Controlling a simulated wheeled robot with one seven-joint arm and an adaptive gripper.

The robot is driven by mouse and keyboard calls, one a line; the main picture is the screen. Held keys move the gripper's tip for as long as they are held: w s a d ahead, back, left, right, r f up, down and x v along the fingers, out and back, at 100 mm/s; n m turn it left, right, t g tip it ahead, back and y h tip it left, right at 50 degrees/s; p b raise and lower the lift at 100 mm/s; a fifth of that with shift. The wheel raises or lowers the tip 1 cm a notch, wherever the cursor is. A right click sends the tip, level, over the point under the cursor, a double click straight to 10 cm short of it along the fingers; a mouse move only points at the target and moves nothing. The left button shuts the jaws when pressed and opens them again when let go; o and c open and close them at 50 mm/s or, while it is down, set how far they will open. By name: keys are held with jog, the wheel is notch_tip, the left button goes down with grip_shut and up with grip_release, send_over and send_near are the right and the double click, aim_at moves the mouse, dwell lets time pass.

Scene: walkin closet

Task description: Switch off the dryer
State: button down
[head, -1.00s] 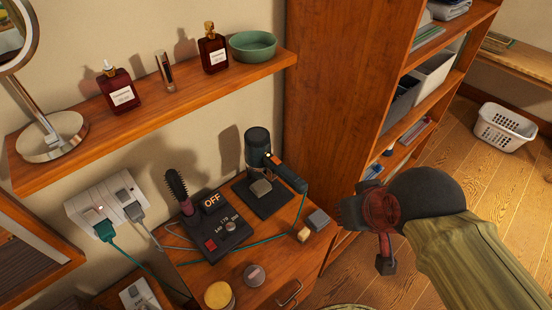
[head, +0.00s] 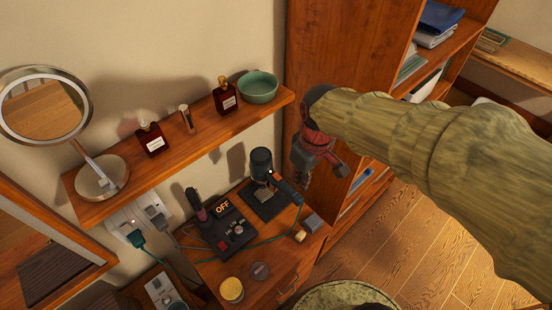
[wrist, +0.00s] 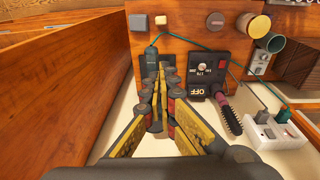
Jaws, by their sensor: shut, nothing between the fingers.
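The dark teal hair dryer (head: 262,166) sits on a black stand (head: 267,208) on the wooden cabinet top. Its handle (head: 288,191) slants to the right, with a small orange mark near its upper end. In the wrist view the dryer (wrist: 151,58) shows just beyond my fingers, partly hidden by them. A teal cord (head: 265,236) runs across the cabinet top toward a teal plug (head: 138,239) in the wall outlet. My gripper (head: 303,172) is shut and empty, above and right of the dryer. The gripper (wrist: 164,66) also fills the wrist view's lower middle.
A shelf (head: 215,125) with bottles, a bowl (head: 259,87) and mirror is above. A tall wooden cabinet side (head: 340,50) stands right.

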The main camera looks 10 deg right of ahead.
jog(key=w+a+n+p, duration=0.3)
jog(key=w+n, duration=0.3)
jog(key=n, duration=0.1)
jog(key=r+n, duration=0.2)
jog(key=n, duration=0.9)
send_over(276, 176)
jog(key=s+d, duration=0.1)
jog(key=s, duration=0.1)
jog(key=shift+d+f, duration=0.1)
jog(key=shift+f, duration=0.15)
jog(key=f, duration=0.4)
jog(key=w+f+p, duration=0.1)
jog(key=f, duration=0.4)
jog(key=a+f, duration=0.1)
jog(key=f, duration=0.4)
jog(key=shift+w+p, duration=0.3)
jog(key=shift+p, duration=0.1)
